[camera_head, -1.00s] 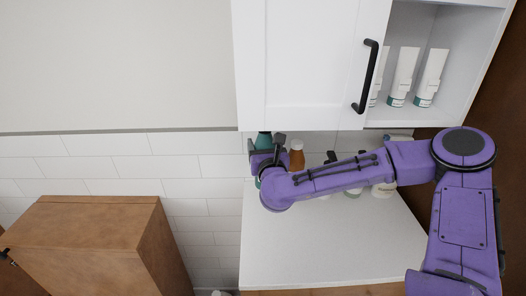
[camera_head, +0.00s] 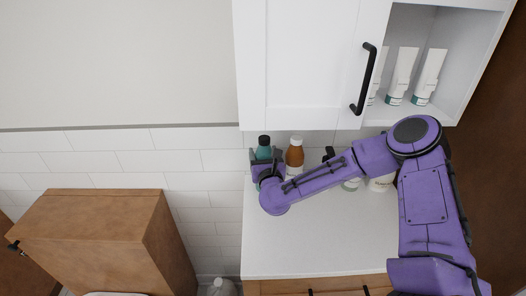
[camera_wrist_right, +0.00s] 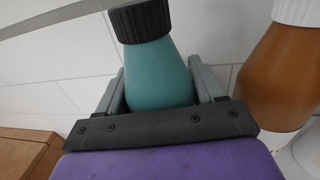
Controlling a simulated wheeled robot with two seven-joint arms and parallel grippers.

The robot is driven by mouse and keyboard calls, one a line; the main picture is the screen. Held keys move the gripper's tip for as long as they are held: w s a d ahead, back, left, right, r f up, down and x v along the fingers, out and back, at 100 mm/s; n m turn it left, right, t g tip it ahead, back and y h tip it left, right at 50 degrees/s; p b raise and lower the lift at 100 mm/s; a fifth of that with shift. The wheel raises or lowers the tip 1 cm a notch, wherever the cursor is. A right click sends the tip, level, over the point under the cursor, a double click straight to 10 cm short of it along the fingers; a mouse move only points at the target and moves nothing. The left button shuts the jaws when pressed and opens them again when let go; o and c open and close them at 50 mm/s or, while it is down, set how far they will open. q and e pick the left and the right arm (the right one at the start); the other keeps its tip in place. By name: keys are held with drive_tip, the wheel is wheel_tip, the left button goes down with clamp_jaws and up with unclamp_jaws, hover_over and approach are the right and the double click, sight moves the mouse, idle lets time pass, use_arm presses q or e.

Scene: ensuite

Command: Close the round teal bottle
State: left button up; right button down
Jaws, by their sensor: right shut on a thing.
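The round teal bottle (camera_head: 264,153) stands at the back left of the white counter, below the wall cabinet. A black ribbed cap (camera_head: 264,140) sits on its top; the cap also shows in the right wrist view (camera_wrist_right: 138,20). My right gripper (camera_head: 267,164) is shut on the teal bottle's body (camera_wrist_right: 158,75), with one finger on each side and the cap above the fingers. The bottle's base is hidden behind the gripper, so I cannot tell whether it touches the counter. My left gripper is not in view.
A brown bottle with a white cap (camera_head: 295,155) stands close to the right of the teal one. Other bottles stand behind my right forearm. The white cabinet door (camera_head: 305,70) hangs above. The counter's front (camera_head: 310,240) is clear. A wooden cabinet (camera_head: 100,235) is at left.

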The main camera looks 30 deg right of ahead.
drive_tip(key=shift+w, duration=0.1)
drive_tip(key=shift+f+b, duration=0.15)
drive_tip(key=shift+b, duration=0.3)
drive_tip(key=shift+c, duration=0.7)
unclamp_jaws()
drive_tip(key=shift+r, duration=0.2)
drive_tip(key=b+v, duration=0.3)
drive_tip(key=v, duration=0.9)
